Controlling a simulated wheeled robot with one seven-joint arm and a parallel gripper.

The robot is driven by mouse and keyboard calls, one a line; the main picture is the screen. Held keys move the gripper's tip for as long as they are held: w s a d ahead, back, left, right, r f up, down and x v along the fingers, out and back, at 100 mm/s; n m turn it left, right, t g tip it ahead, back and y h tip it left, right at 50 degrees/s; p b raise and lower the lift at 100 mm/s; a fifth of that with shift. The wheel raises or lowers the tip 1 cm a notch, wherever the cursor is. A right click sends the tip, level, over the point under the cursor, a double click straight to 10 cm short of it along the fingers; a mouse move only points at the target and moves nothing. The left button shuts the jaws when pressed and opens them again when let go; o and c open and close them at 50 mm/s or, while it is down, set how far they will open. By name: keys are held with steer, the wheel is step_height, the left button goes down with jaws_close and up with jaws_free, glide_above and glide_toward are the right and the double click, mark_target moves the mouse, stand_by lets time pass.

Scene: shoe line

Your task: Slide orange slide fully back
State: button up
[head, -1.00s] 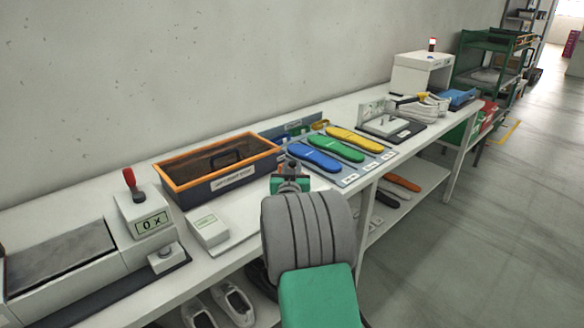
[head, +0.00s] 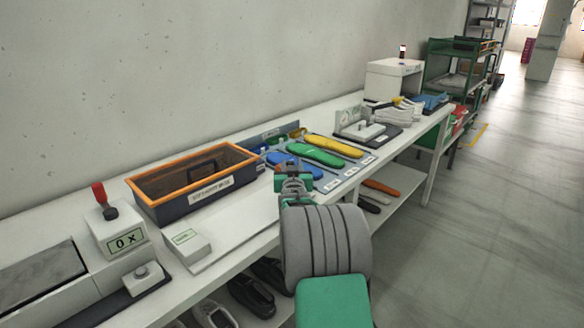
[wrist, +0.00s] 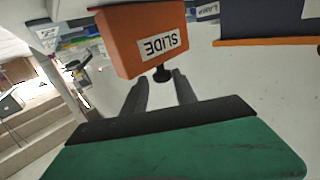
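The orange slide (wrist: 143,40) shows in the wrist view as an orange block with a white "SLIDE" label, upside down in the picture. A black knob (wrist: 162,74) sticks out from its near face. My gripper (wrist: 159,90) is open, its two grey fingers apart and pointing at the block. The knob appears between the fingertips in the picture; I cannot tell whether they touch it.
A dark bin with an orange rim (head: 195,200) stands on the white bench, left of my gripper. Blue, green (head: 316,152) and yellow insoles (head: 334,146) lie beyond it. A counter box with a red lever (head: 118,237) is at left. Floor to the right is clear.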

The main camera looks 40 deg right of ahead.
steer(key=shift+o, duration=0.8)
steer(key=shift+a, duration=0.1)
steer(key=v, duration=0.7)
steer(key=shift+s+a, duration=0.25)
steer(key=shift+s, duration=0.1)
